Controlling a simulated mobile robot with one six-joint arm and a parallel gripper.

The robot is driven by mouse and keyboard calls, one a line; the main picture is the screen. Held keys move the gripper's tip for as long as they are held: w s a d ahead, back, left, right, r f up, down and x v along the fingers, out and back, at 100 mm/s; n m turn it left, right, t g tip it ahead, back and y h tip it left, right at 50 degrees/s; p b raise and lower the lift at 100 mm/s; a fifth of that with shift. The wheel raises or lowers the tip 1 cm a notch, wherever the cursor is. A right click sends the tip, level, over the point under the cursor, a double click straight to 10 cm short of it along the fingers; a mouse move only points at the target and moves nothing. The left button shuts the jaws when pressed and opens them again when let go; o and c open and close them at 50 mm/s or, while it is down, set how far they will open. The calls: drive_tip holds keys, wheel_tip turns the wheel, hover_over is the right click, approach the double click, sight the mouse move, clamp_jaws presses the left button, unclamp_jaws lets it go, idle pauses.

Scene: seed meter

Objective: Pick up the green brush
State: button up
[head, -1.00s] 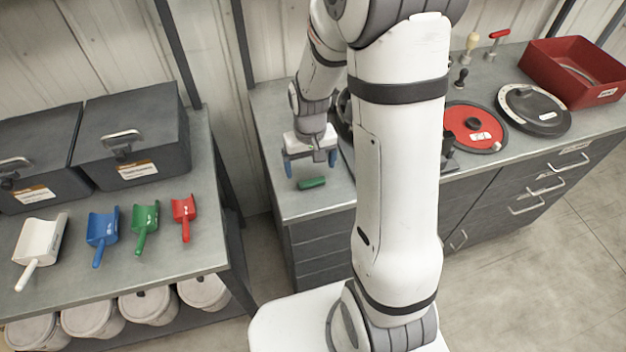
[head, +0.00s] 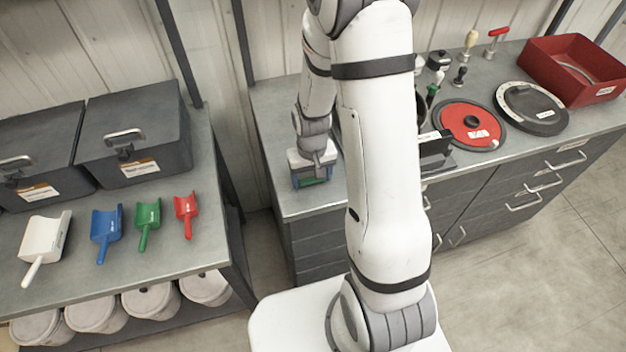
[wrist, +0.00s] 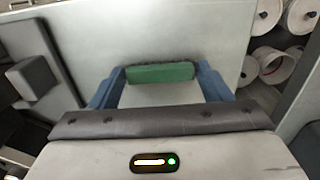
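The green brush (wrist: 160,73) shows in the wrist view as a short green block with a dark edge behind it. It lies lengthwise between the two blue fingertips of my gripper (wrist: 161,76), one at each end. The fingers are spread wide, and I cannot tell whether they touch the brush ends. In the head view my gripper (head: 312,181) is low over the left end of the grey counter, and only a little of the green brush (head: 308,182) shows between its fingers.
The grey counter (head: 290,205) has its front edge close to the gripper. A red disc (head: 455,120), a dark disc (head: 540,118) and a red bin (head: 545,65) stand to the right. Several scoops, including a green scoop (head: 148,215), lie on the separate left table.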

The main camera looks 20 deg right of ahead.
drive_tip(key=c, duration=0.6)
drive_tip(key=shift+r, duration=0.15)
